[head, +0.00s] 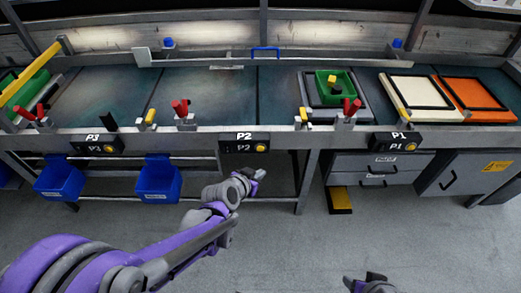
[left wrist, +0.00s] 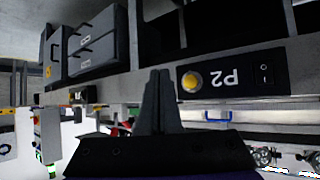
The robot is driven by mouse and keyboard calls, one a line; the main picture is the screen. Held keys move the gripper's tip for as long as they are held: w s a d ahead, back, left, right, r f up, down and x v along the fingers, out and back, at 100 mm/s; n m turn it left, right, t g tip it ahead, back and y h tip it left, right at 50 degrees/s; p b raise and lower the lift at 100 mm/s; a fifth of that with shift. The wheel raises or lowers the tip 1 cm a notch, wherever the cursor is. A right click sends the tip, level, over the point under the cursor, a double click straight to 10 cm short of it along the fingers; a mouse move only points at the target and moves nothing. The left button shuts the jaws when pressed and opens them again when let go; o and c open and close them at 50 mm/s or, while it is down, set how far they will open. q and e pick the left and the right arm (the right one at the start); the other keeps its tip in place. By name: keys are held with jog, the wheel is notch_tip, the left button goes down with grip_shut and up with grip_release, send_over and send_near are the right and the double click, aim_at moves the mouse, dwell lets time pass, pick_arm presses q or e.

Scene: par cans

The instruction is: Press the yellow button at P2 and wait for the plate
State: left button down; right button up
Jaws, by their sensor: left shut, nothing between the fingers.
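The P2 panel (head: 245,147) is a black box on the bench's front rail, with a round yellow button (head: 262,149) at its right end. In the left wrist view the button (left wrist: 191,82) shows beside an upside-down P2 label. My left gripper (head: 259,173) is shut and empty, just below and in front of the panel. In the left wrist view its fingertips (left wrist: 160,73) are left of the button, with a gap showing in the picture. The bench surface behind P2 (head: 218,95) is bare. A dark plate (head: 365,103) under a green bin (head: 334,88) lies to the right.
Panels P3 (head: 95,149) and P1 (head: 397,146) flank P2. Red clamps (head: 181,107) and yellow-topped stops (head: 151,116) stand along the rail. Blue bins (head: 158,180) hang below left; grey drawers (head: 376,164) are at right. Part of my right arm shows at the bottom.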

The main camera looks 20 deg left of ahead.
aim_at(261, 149)
pick_arm(q)
jog(key=w+a, duration=0.2)
jog(key=w, duration=0.4)
jog(key=shift+w, duration=0.25)
dwell(1.8)
jog(key=shift+w, duration=0.4)
